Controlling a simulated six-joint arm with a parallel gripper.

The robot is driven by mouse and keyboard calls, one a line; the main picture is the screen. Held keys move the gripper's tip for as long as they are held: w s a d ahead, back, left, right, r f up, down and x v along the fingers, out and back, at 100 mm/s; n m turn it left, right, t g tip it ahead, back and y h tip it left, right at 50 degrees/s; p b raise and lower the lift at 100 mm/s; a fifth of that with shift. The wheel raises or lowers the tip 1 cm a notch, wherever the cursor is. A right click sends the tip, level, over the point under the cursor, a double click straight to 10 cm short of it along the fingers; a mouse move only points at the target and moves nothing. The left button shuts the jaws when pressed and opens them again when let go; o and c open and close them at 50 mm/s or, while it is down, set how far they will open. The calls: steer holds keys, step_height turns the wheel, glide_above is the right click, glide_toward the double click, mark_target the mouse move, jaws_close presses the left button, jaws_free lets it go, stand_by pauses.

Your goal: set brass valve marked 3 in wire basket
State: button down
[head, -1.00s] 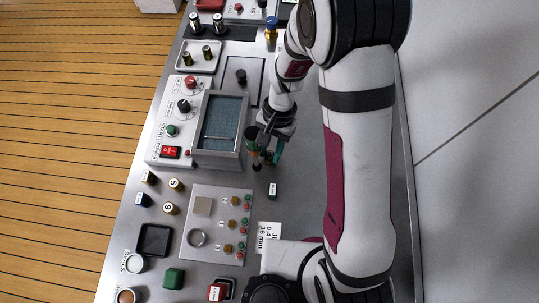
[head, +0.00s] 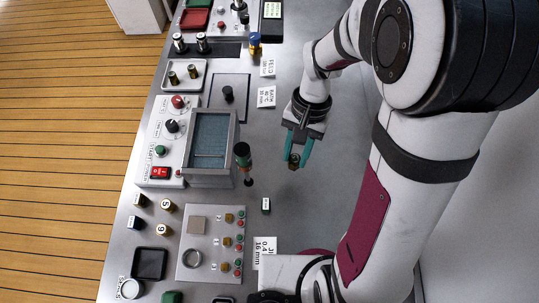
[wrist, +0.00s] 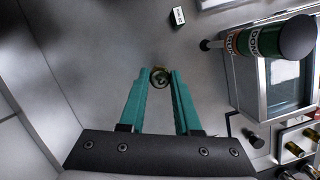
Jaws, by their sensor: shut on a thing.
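My gripper (head: 298,152) is shut on a small round brass piece (head: 294,162), held at the fingertips above the grey panel top. In the wrist view the piece (wrist: 160,77) sits between the tips of the teal fingers (wrist: 160,88). Its dark centre shows, but I cannot read a 3 on it. I cannot make out a wire basket for sure in either view.
A dark-topped post with a green label (head: 242,155) stands left of my gripper, beside the screen box (head: 211,140). A small dark labelled block (head: 266,206) lies below. A black square tray (head: 149,263) is at lower left.

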steer(key=d+r, duration=0.2)
steer(key=d, duration=0.2)
steer(key=w+a+r+m, duration=0.1)
steer(key=w+a+r, duration=0.3)
steer(key=w+a, duration=0.6)
steer(key=s+a+f, duration=0.1)
steer(key=a+f, duration=0.1)
steer(key=a, duration=0.2)
steer(key=a+f, duration=0.2)
steer(key=a, duration=0.3)
steer(key=s+a+f, duration=0.1)
steer(key=a+f, duration=0.1)
steer(key=a, duration=0.2)
steer(key=shift+s+a+f, duration=0.25)
steer(key=shift+s+a, duration=0.1)
step_height(320, 180, down, 4)
steer(key=shift+a+f, duration=0.1)
steer(key=shift+f, duration=0.1)
steer(key=c, duration=0.9)
jaws_free()
